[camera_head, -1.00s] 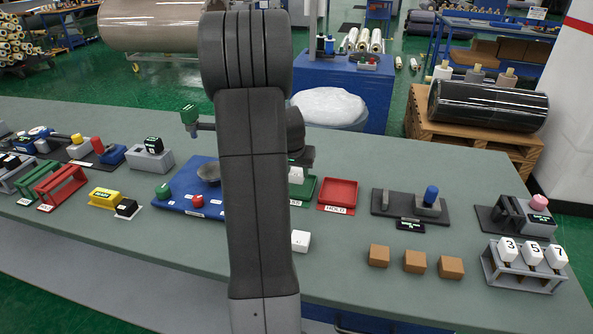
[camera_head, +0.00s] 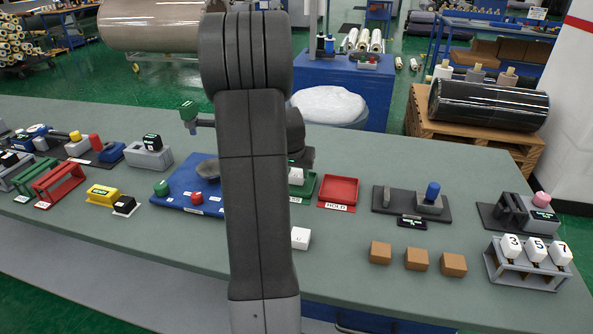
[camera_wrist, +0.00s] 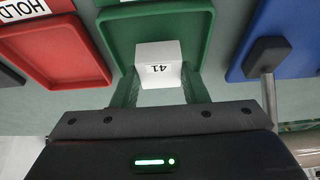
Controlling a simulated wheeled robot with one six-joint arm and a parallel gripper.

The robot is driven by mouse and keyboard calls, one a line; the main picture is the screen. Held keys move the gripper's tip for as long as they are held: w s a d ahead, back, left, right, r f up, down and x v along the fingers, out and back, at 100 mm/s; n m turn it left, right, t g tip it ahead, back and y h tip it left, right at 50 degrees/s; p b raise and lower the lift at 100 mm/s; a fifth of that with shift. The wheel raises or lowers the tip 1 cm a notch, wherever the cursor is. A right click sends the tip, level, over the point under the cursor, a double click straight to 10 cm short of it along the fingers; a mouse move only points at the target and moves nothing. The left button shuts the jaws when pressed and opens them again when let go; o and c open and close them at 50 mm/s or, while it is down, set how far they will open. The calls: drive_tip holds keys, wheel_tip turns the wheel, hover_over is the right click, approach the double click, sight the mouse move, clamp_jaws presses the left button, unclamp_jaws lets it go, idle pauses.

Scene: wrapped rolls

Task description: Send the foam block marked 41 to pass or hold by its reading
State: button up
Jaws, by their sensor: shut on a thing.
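My gripper (camera_wrist: 160,88) is shut on the white foam block marked 41 (camera_wrist: 158,70). In the wrist view the block is over the green tray (camera_wrist: 108,35); I cannot tell whether it touches the tray floor. In the head view the held block (camera_head: 297,175) shows just right of my arm, at the green tray (camera_head: 308,188); my arm hides the gripper there. The red tray labelled HOLD (camera_head: 339,191) stands right beside the green one and also shows in the wrist view (camera_wrist: 55,50).
Another white block (camera_head: 300,238) lies on the table in front of the trays. A blue board (camera_head: 180,203) with a dark dish and buttons is to the left. Brown blocks (camera_head: 416,259) and a rack of numbered white blocks (camera_head: 530,270) are at the right front.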

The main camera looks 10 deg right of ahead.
drive_tip(key=shift+f+b, duration=0.45)
drive_tip(key=shift+f, duration=0.25)
drive_tip(key=o, duration=1.1)
drive_tip(key=shift+r, duration=0.15)
drive_tip(key=v, duration=1.3)
drive_tip(key=shift+s+a+r, duration=0.15)
drive_tip(key=shift+s+r, duration=0.1)
